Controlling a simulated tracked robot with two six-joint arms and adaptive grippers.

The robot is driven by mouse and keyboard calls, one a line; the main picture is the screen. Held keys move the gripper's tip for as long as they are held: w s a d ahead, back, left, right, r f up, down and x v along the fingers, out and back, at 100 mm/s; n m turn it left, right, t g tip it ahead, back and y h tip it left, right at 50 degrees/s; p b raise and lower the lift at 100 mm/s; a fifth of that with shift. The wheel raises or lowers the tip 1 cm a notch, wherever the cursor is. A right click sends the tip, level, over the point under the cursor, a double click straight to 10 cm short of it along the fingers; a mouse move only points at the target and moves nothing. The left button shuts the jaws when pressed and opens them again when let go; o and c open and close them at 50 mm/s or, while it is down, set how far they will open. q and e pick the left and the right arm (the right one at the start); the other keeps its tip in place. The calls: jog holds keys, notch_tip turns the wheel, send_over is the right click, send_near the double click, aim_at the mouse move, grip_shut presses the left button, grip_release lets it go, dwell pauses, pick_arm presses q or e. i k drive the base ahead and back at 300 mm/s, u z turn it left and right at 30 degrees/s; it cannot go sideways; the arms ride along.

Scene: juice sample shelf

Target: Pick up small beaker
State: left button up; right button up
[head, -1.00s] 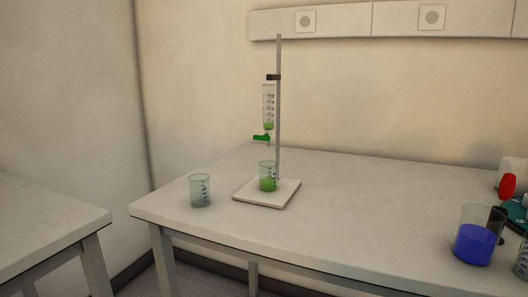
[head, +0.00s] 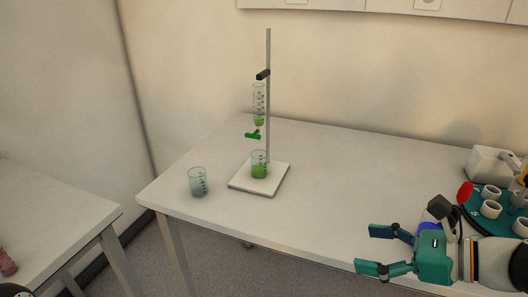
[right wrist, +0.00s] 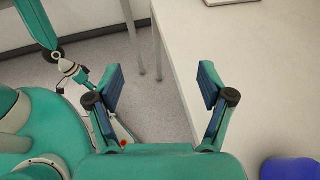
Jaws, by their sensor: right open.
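A small clear beaker (head: 198,182) with dark markings stands empty near the left corner of the white table. A second small beaker (head: 259,165) with green liquid stands on the white base of the burette stand (head: 258,184). My right gripper (head: 374,250) is open and empty at the table's front edge, to the right of and nearer than both beakers. In the right wrist view its spread fingers (right wrist: 162,88) have only floor and the table edge between and beyond them. No beaker shows in that view.
A green burette valve (head: 254,134) hangs over the green-filled beaker. A blue-filled container (head: 428,228) is partly hidden behind my right gripper and also shows in the right wrist view (right wrist: 289,168). A teal rack with white cups (head: 478,209) stands right. The table's middle is clear.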

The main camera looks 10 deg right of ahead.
aim_at(259, 157)
jog(key=i, duration=0.95)
jog(key=u, duration=0.05)
